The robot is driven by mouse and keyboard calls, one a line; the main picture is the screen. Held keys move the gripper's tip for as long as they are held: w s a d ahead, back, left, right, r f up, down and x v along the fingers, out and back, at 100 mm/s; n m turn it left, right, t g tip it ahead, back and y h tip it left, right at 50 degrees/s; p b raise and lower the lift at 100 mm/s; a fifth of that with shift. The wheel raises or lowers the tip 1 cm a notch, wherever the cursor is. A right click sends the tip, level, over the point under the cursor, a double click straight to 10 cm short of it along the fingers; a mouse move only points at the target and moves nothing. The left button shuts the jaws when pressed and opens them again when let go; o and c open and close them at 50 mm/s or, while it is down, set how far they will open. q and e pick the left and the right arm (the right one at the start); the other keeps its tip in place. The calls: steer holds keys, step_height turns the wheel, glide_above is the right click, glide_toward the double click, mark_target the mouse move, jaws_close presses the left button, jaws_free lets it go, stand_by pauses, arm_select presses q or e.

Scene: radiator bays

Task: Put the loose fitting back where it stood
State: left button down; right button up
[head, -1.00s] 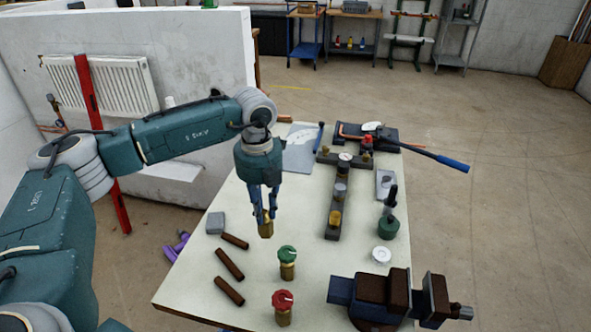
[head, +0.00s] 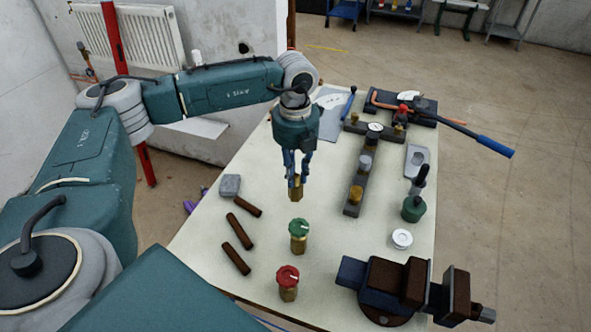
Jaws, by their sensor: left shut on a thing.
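My left gripper (head: 297,176) points straight down over the white table and is shut on a brass fitting (head: 296,190). I cannot tell whether the fitting's lower end touches the table. A brass fitting with a green cap (head: 299,230) stands upright nearer to me, and one with a red cap (head: 288,277) stands in front of that. Right of the gripper lies a dark T-shaped bar (head: 357,179) bearing a gauge (head: 375,127), a grey fitting (head: 365,161) and a brass fitting (head: 356,194). My right gripper is out of view.
A vise (head: 405,287) stands front right. A white disc (head: 402,239), a green bottle (head: 413,208) and a blue-handled bender (head: 490,145) are further right.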

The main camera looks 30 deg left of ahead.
mark_target(295, 190)
arm_select(q)
step_height(295, 190, down, 2)
steer(key=shift+b, duration=0.5)
step_height(295, 190, down, 3)
steer(key=shift+f+b, duration=0.15)
steer(key=shift+b, duration=1.05)
steer(key=shift+f, duration=0.3)
steer(key=c, duration=1.5)
jaws_free()
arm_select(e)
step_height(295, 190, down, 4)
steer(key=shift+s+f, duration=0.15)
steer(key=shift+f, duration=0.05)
